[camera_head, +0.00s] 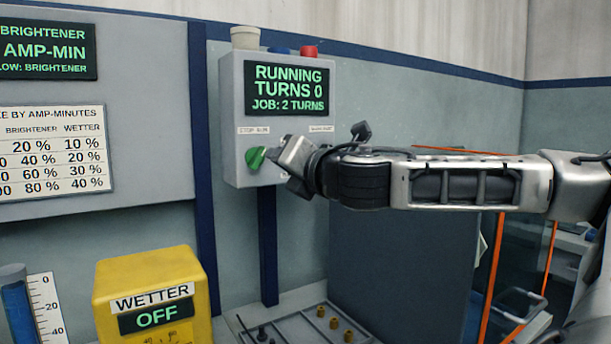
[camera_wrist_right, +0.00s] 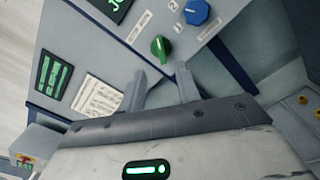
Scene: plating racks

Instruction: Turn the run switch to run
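My right gripper (camera_head: 283,157) is just right of the switch in the head view. In the wrist view its two fingers (camera_wrist_right: 160,72) are spread and empty, with the green knob just beyond the tips. Contact does not show. My left gripper is not in view.
A blue knob (camera_wrist_right: 197,12) sits beside the green one; my arm hides it in the head view. A yellow box (camera_head: 152,270) marked WETTER OFF stands lower left. A tray (camera_head: 305,326) with several brass-coloured pieces is below. A red button (camera_head: 308,51) tops the control box.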

